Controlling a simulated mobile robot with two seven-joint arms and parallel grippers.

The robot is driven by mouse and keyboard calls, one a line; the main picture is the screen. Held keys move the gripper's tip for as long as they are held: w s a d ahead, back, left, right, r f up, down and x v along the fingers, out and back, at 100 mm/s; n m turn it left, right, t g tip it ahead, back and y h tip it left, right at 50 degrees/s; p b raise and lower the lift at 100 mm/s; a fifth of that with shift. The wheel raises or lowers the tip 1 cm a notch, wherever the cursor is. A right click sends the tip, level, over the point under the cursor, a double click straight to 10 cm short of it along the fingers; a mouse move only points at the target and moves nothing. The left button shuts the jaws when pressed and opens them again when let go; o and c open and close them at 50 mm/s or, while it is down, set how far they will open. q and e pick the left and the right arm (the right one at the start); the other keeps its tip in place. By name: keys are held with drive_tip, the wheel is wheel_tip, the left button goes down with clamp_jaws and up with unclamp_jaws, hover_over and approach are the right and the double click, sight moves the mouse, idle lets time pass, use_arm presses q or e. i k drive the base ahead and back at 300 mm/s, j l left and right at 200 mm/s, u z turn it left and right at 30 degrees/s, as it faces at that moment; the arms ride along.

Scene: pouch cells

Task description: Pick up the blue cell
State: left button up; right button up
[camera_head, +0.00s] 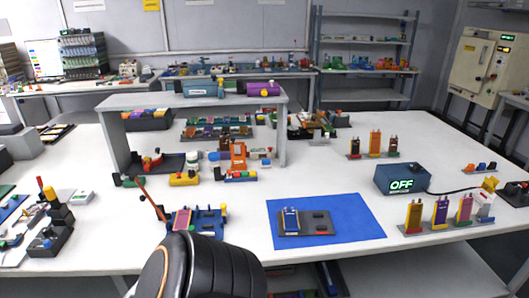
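The tray rests on a flat blue mat (352,211) near the front of the white table. The tray's right part shows small dark recesses and a bit of red. Neither gripper is in view. A black rounded link of my arm rises from the bottom edge, left of the mat, and does not cover the cell.
A box reading OFF (402,180) stands right of the mat. Several upright cells stand in a rack (430,229) at the right front. A blue fixture (209,222) is left of the mat. A raised grey shelf (130,101) stands behind.

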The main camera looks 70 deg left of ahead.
sight(290, 220)
drive_tip(key=u, duration=2.15)
